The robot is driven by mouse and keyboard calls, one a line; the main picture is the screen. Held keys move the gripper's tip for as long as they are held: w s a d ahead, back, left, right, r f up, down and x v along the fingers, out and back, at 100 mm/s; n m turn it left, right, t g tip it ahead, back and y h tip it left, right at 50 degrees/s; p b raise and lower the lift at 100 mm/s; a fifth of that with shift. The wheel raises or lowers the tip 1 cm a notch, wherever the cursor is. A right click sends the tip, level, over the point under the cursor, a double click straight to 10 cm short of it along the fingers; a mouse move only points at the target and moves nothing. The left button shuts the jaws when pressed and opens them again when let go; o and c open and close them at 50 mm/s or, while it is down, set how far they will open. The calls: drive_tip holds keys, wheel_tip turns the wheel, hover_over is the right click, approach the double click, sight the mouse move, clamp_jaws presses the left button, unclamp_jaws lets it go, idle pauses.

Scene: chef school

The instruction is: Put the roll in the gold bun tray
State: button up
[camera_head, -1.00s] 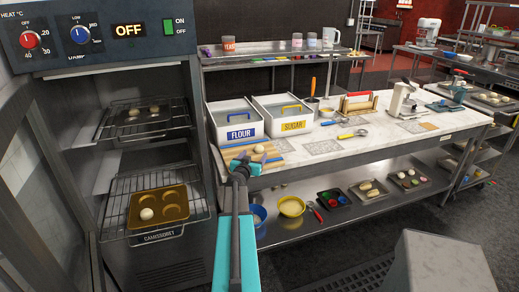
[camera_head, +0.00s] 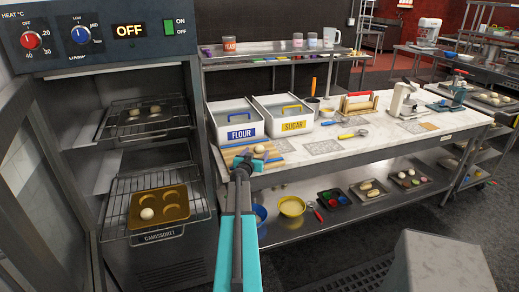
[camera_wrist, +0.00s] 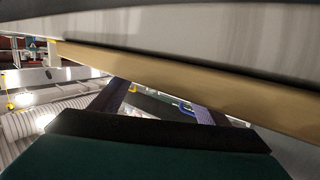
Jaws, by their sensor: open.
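The roll (camera_head: 259,149), a small pale dough ball, sits on the wooden board (camera_head: 281,154) at the left end of the worktable. The gold bun tray (camera_head: 178,212) lies on the lower rack of the open oven-like cabinet at left. One pale ball (camera_head: 147,214) sits in its front left hollow; the other hollows look empty. My gripper (camera_head: 247,159) is open and empty at the board's front edge, just left of and nearer than the roll. Its fingers (camera_wrist: 158,106) show in the wrist view, where I cannot make out the roll.
The flour bin (camera_head: 237,119) and sugar bin (camera_head: 287,115) stand behind the board. An upper rack holds a dark tray (camera_head: 140,126) with dough balls. A yellow bowl (camera_head: 292,206) and several trays are on the shelf below.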

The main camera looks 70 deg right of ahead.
sight(258, 147)
drive_tip(key=shift+w+d+f, duration=0.1)
drive_tip(key=shift+d+f, duration=0.05)
drive_tip(key=shift+d, duration=0.85)
drive_tip(key=shift+w+d+f, duration=0.1)
drive_tip(key=shift+d+f, duration=0.05)
drive_tip(key=shift+d, duration=0.85)
drive_tip(key=c, duration=1.1)
drive_tip(key=shift+c, duration=0.2)
drive_tip(key=shift+r+p, duration=0.35)
drive_tip(key=shift+r, duration=0.4)
wheel_tip(258, 147, up, 2)
drive_tip(key=shift+r+p, duration=0.2)
drive_tip(key=shift+p, duration=0.2)
drive_tip(key=s+a, duration=0.3)
drive_tip(key=a, duration=0.4)
drive_tip(key=s+a+r+b, duration=0.1)
drive_tip(key=s+a, duration=0.2)
drive_tip(key=a, duration=0.5)
